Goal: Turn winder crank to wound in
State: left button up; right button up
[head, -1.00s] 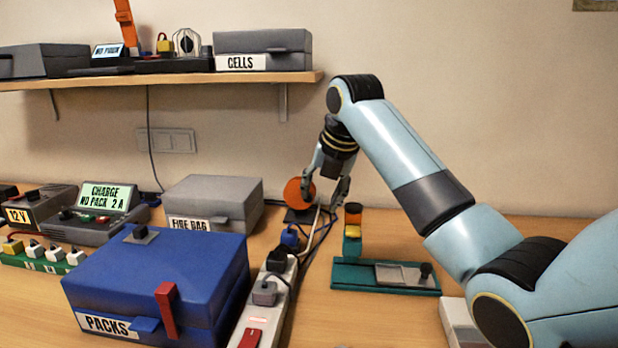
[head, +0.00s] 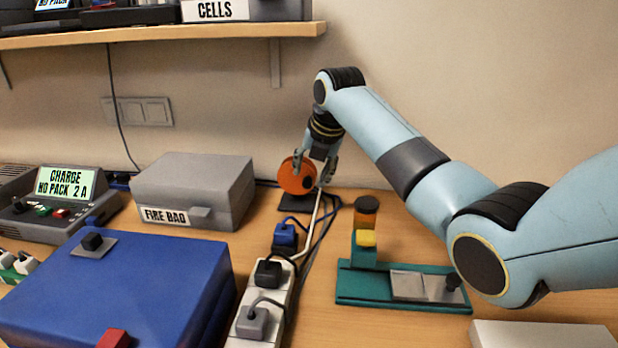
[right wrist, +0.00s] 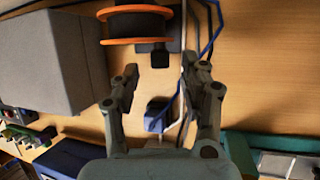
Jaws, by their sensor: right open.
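The winder (head: 291,178) is an orange reel on a dark base at the back of the table, below the shelf's right end. Its black crank knob (head: 307,182) shows on the reel's near face. My right gripper (head: 312,176) is at the reel, pointing down, with its fingers apart. In the right wrist view, the winder's two orange rims and dark drum (right wrist: 138,25) lie beyond the fingertips. The black knob (right wrist: 160,57) shows just ahead of the gap between the open fingers (right wrist: 165,75), apart from both. My left gripper is out of view.
A white cable and blue cables run beside the winder to a power strip (head: 246,327). A grey fire bag box (head: 190,185) stands left of the winder, a blue box (head: 130,275) nearer. A teal stand (head: 375,294) is at the right.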

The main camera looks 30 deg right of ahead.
aim_at(308, 180)
jog(key=shift+x, duration=1.55)
jog(key=shift+c, duration=0.3)
jog(key=shift+s, duration=0.1)
grip_shut()
